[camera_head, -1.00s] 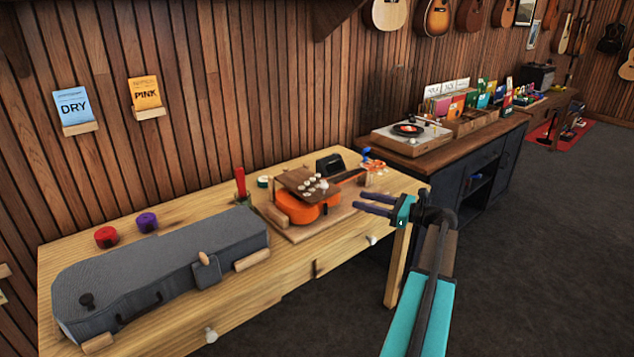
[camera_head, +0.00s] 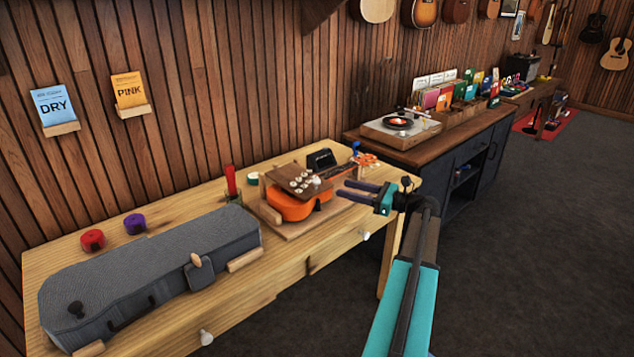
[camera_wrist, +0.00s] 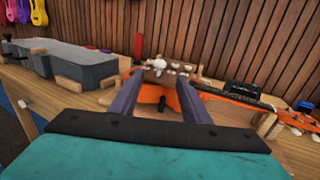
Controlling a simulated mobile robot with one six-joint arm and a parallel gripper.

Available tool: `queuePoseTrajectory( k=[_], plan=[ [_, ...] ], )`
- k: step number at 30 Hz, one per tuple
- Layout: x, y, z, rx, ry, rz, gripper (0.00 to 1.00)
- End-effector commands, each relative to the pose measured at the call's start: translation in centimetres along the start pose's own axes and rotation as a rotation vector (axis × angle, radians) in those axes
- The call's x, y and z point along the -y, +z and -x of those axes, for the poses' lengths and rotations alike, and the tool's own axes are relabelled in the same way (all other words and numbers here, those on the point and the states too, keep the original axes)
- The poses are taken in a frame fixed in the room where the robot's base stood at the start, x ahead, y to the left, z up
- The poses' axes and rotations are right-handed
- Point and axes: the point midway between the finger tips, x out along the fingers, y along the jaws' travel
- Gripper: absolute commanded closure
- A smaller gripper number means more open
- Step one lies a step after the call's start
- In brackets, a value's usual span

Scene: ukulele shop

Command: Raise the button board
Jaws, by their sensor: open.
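The button board (camera_head: 297,181) is a brown wooden panel with several pale round buttons. It lies tilted over the body of an orange ukulele (camera_head: 290,208) on a wooden base (camera_head: 267,222). The board also shows in the wrist view (camera_wrist: 178,76), beyond my fingers and partly hidden by them. My gripper (camera_head: 355,190) is open and empty, in front of and to the right of the board, with its fingers pointing toward the ukulele. In the wrist view my gripper (camera_wrist: 160,98) has its two dark fingers apart, with the orange body between and beyond them.
A grey instrument case (camera_head: 150,275) fills the left of the workbench (camera_head: 255,300). A red upright post (camera_head: 230,182), red and purple round pieces (camera_head: 134,223) stand behind. A small black device (camera_head: 321,159) sits behind the ukulele. A cabinet with a turntable (camera_head: 398,125) stands right.

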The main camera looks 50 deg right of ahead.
Motion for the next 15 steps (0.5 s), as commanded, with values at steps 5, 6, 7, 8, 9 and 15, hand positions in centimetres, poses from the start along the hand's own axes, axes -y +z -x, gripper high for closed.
queuePoseTrajectory(
  k=[5, 6, 7, 8, 9, 15],
  plan=[
    [0.0, 0.1, -2.3, 0.000, 0.002, 0.000, 0.57],
    [0.0, 0.1, -2.8, 0.000, 0.001, 0.000, 0.57],
    [0.0, 0.1, -3.2, 0.000, 0.001, 0.000, 0.57],
    [0.0, 0.1, -3.7, 0.001, 0.002, 0.000, 0.57],
    [0.0, 0.1, -4.3, 0.000, 0.002, 0.000, 0.57],
    [0.0, 0.1, -7.1, 0.001, 0.001, 0.000, 0.57]
  ],
)
